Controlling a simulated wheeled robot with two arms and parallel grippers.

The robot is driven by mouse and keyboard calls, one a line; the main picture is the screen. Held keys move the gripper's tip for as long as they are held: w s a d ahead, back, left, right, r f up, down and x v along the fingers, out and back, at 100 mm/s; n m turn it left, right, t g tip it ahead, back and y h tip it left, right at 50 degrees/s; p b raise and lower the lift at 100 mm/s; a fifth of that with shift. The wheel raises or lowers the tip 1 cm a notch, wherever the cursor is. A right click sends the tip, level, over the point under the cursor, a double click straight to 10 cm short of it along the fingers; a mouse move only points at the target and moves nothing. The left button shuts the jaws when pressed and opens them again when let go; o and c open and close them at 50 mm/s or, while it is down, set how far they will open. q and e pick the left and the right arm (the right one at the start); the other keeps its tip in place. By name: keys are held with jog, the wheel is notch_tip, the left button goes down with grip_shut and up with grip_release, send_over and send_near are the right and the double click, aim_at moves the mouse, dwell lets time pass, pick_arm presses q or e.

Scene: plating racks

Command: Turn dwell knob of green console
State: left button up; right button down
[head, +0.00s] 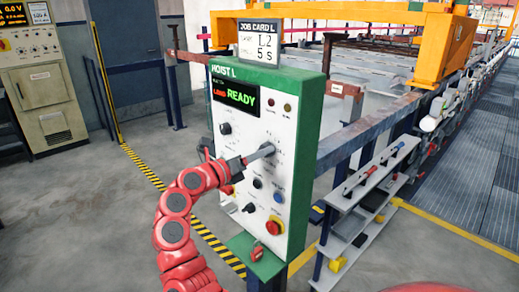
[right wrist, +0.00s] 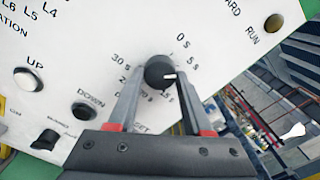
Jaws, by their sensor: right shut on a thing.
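The green console (head: 313,115) stands upright with a white front panel, labelled HOIST L. Its screen (head: 236,97) reads READY in green beside red text. The dwell knob (right wrist: 158,72) is black and round with a white pointer mark. In the right wrist view the mark points right, slightly down, between the 5 s label and the labels below; the finger hides part of the scale. My right gripper (right wrist: 160,88) has its two fingers on either side of the knob, shut on it. In the head view my right gripper (head: 268,151) reaches the panel's middle. My left gripper is not in view.
A job card (head: 258,42) on top shows L2 and 5 S. Other knobs and a red stop button (head: 273,227) sit lower on the panel. A small grey shelf rack (head: 345,199) stands right of the console. The floor to the left is open.

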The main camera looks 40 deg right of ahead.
jog(key=shift+n, duration=0.4)
jog(key=shift+c, duration=1.6)
grip_release()
jog(key=shift+a, duration=0.1)
jog(key=s+a+b, duration=0.1)
jog(key=a+b, duration=0.3)
jog(key=a, duration=1.3)
jog(key=shift+s, duration=0.15)
jog(key=shift+a, duration=0.1)
